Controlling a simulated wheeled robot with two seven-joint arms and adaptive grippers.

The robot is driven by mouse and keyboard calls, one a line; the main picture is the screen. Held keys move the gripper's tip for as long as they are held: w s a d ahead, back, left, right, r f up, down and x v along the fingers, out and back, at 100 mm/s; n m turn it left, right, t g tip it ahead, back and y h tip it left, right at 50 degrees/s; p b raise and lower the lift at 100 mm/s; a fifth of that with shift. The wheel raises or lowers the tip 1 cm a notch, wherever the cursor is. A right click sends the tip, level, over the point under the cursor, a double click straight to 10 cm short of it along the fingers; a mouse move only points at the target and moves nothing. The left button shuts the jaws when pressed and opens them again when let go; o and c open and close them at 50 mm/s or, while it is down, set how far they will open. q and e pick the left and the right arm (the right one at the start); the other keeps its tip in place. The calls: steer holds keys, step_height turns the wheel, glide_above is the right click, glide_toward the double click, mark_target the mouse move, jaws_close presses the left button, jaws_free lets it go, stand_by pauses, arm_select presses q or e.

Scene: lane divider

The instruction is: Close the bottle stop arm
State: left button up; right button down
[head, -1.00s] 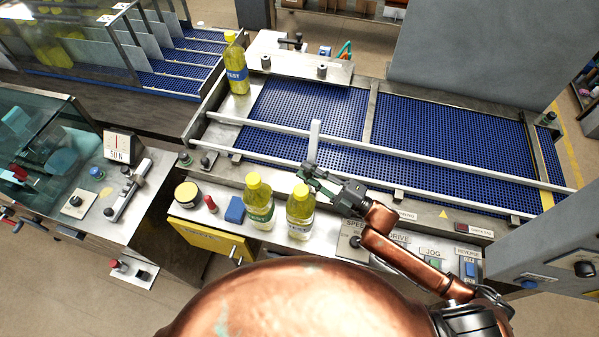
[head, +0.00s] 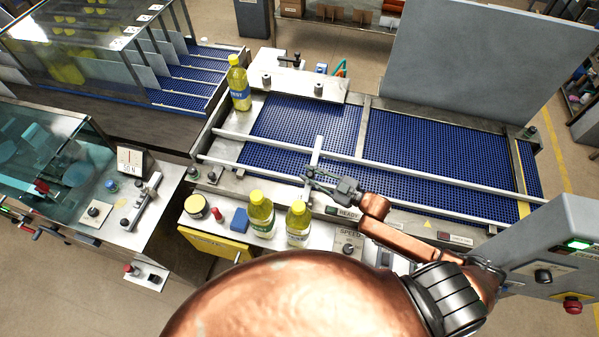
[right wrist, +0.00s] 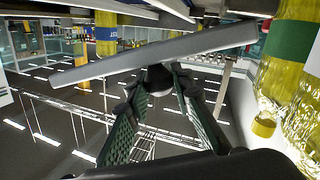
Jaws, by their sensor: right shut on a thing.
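The bottle stop arm (head: 316,152) is a pale flat bar on the blue conveyor (head: 430,145). It lies crosswise over the far guide rail (head: 400,172), its near end beside my gripper. In the right wrist view the bar (right wrist: 150,60) crosses in front of my fingers, with a dark round knob (right wrist: 158,76) under it. My right gripper (head: 308,173) is at the near end of the bar, above the near rail, and shut on the stop arm; the exact contact is hard to see. A yellow bottle (head: 239,85) stands at the conveyor's left end. My left gripper is out of view.
Two yellow bottles (head: 261,214) (head: 298,223) stand on the front ledge, close to my right gripper. A tall grey panel (head: 485,70) stands behind the conveyor's right part.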

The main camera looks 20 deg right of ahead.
steer(key=shift+w+d+f+m+g, duration=0.35)
steer(key=shift+f+m, duration=0.15)
steer(key=shift+m, duration=0.2)
steer(key=shift+w+d+f+m, duration=0.1)
steer(key=shift+w+f+m, duration=0.1)
steer(key=shift+f+m, duration=0.35)
steer(key=shift+d+f, duration=0.15)
steer(key=shift+f, duration=0.25)
steer(key=shift+w+f, duration=0.1)
steer(key=shift+w, duration=0.05)
steer(key=c, duration=1.7)
jaws_free()
steer(key=shift+o, duration=0.2)
